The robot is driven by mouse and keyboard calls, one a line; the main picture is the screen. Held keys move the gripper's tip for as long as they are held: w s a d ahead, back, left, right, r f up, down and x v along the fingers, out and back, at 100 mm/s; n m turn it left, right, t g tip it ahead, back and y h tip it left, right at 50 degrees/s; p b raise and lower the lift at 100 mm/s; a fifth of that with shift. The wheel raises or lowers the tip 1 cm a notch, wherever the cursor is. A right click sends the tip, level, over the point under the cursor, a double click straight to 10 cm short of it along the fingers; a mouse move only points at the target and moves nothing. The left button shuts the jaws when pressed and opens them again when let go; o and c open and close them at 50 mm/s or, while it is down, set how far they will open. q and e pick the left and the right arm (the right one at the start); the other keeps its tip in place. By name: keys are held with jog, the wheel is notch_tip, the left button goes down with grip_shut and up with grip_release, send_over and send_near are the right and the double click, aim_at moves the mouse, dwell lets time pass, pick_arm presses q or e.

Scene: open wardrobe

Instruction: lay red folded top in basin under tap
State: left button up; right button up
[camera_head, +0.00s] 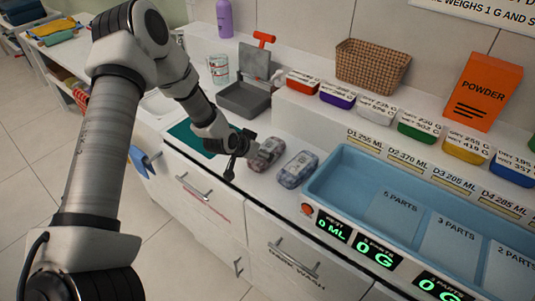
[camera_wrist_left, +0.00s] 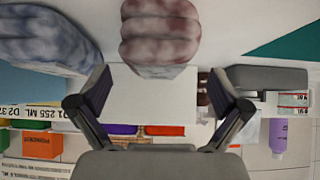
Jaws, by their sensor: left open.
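The red folded top (camera_head: 267,153) is a greyish-red bundle on the white counter, left of a blue-grey folded bundle (camera_head: 298,169). In the left wrist view the red top (camera_wrist_left: 160,35) lies just beyond the fingertips, roughly centred between them. My left gripper (camera_head: 238,160) is open and empty beside the top's left side, apparently not touching it. A grey basin (camera_head: 243,112) stands behind the top, below a grey upright block with a red handle (camera_head: 264,39) that looks like the tap. My right gripper is not in view.
A large blue tray (camera_head: 345,165) with marked parts is on the right. Coloured labelled boxes, a wicker basket (camera_head: 373,65) and an orange powder box (camera_head: 483,92) line the back ledge. A teal mat (camera_head: 190,139) lies left of my gripper.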

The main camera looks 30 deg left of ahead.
aim_at(265, 149)
pick_arm(q)
jog(key=x, duration=0.4)
jog(key=shift+w, duration=0.15)
jog(key=shift+s+r, duration=0.1)
jog(key=shift+s, duration=0.1)
jog(key=c, duration=1.4)
jog(key=shift+w+r, duration=0.1)
jog(key=shift+r, duration=0.3)
notch_tip(265, 149, up, 9)
jog(key=shift+r, duration=0.15)
